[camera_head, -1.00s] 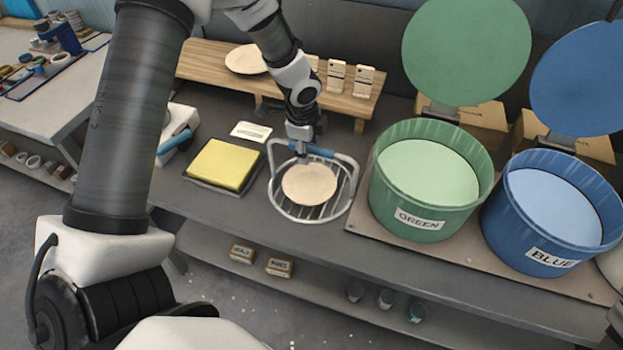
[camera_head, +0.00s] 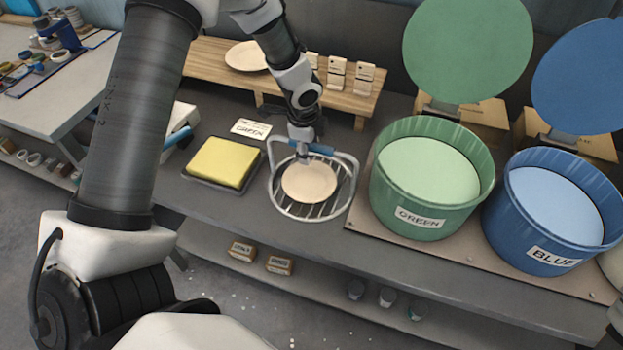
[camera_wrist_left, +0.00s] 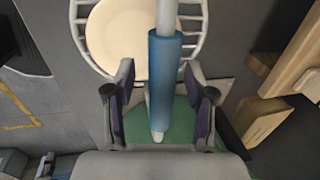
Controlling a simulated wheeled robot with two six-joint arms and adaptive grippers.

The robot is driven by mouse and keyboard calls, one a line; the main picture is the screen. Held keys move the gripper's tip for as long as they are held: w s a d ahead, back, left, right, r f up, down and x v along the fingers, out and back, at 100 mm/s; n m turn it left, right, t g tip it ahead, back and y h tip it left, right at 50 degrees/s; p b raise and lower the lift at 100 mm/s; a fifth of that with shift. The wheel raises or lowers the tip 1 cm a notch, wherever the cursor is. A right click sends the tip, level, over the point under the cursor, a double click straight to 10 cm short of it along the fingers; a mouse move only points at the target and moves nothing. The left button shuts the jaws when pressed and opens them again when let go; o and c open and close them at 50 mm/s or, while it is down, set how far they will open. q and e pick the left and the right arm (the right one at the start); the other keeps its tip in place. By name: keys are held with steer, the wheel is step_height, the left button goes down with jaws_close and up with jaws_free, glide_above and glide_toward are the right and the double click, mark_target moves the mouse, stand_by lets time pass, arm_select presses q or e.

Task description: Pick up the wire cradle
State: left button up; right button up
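The wire cradle (camera_head: 283,207) is a round metal wire basket with a raised handle that carries a blue grip (camera_head: 322,149). A pale round plate (camera_head: 309,181) lies in it. The cradle stands on the grey bench, left of the green tub. My left gripper (camera_head: 303,155) is at the handle, above the plate's far edge. In the left wrist view the fingers (camera_wrist_left: 160,105) are open on either side of the blue grip (camera_wrist_left: 165,75), with a gap visible on the left. The plate (camera_wrist_left: 125,35) shows beyond the fingers. My right gripper is out of view.
The green tub (camera_head: 430,222) stands close to the cradle's right, with the blue tub (camera_head: 540,258) beyond. A yellow pad (camera_head: 222,162) on a dark tray and a label card (camera_head: 251,129) lie left. A wooden rack (camera_head: 340,101) stands behind. The bench's front edge is near.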

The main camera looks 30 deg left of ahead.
arm_select(q)
jaws_close()
steer(key=shift+r, duration=0.1)
